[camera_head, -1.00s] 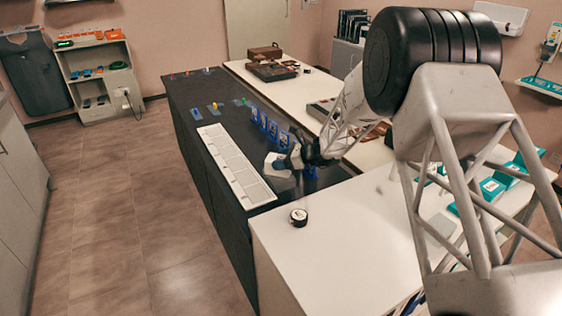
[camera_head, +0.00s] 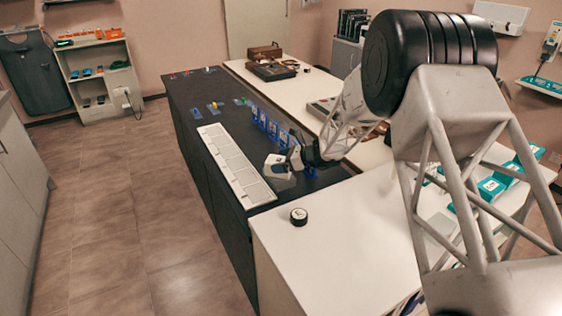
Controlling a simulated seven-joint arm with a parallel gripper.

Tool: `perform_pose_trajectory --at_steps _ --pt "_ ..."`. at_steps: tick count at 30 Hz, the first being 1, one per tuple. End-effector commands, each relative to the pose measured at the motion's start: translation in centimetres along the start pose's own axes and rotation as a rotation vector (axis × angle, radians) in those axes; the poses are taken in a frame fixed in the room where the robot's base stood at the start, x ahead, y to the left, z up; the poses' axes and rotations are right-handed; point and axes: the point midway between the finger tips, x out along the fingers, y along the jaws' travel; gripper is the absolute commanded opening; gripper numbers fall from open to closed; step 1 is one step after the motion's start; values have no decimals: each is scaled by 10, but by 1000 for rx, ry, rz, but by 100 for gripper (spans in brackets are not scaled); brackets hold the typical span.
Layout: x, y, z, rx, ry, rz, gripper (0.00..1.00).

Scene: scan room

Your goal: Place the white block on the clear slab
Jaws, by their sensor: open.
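My gripper (camera_head: 277,164) is open, low over the near end of the dark bench top, right of the long white tray. A pale, greyish slab-like patch (camera_head: 284,183) shows just below the jaws and may be the clear slab. The white block cannot be made out for certain; pale surfaces at the jaws blend together at this size. My wrist hides part of the bench behind it.
A long white compartment tray (camera_head: 236,167) lies along the bench's left side. Blue upright holders (camera_head: 272,128) stand behind my gripper. Small coloured pieces (camera_head: 215,106) sit farther back.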

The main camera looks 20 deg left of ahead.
Motion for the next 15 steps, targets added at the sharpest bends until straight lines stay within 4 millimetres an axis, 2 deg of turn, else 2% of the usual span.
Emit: perform_pose_trajectory --at_steps 8,15 --pt "-8 0 3 0 0 -1 96" --pt "-37 0 3 0 0 -1 96"
